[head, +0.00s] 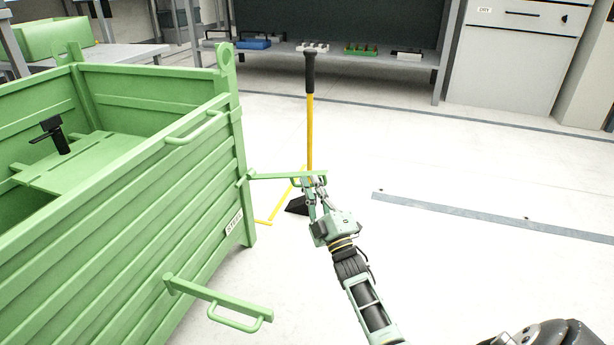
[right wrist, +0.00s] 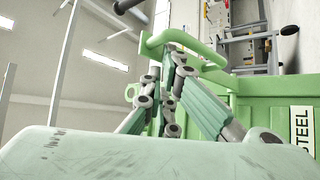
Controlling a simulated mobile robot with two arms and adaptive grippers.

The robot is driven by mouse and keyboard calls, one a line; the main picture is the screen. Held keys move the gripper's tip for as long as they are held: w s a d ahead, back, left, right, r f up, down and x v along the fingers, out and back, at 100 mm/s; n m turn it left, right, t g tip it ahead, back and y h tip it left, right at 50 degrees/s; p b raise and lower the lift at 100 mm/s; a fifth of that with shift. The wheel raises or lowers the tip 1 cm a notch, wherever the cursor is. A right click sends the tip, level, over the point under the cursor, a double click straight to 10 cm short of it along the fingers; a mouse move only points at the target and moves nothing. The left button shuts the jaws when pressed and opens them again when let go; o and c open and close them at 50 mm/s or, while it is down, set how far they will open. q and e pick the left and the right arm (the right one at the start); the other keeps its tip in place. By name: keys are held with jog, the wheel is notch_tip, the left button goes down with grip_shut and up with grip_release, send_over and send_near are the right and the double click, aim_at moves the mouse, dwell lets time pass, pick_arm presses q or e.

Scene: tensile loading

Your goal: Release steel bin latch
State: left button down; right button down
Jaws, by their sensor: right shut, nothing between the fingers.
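The green steel bin (head: 120,220) stands at the left in the head view, with a white label (head: 234,222); in the right wrist view the label (right wrist: 302,130) reads STEEL. A green latch lever (head: 275,176) with a looped handle sticks out from its far corner. A second lever (head: 220,300) sticks out nearer to me. My right gripper (head: 314,183) is shut at the outer end of the far lever. In the right wrist view, its fingers (right wrist: 172,62) overlap the green handle loop (right wrist: 185,38); I cannot tell whether they touch it. My left gripper is not in view.
A bench shelf (head: 340,60) with small trays and a white cabinet (head: 505,60) are at the back. The floor (head: 480,270) to the right is clear.

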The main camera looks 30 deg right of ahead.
notch_tip(320, 180, down, 6)
jog(key=b, duration=0.3)
jog(key=shift+s+d+f, duration=0.1)
jog(key=shift+d+f, duration=0.05)
jog(key=shift+f, duration=0.05)
jog(key=shift+r, duration=0.1)
notch_tip(320, 180, up, 11)
jog(key=shift+a+f, duration=0.2)
jog(key=shift+a, duration=0.05)
dwell(0.5)
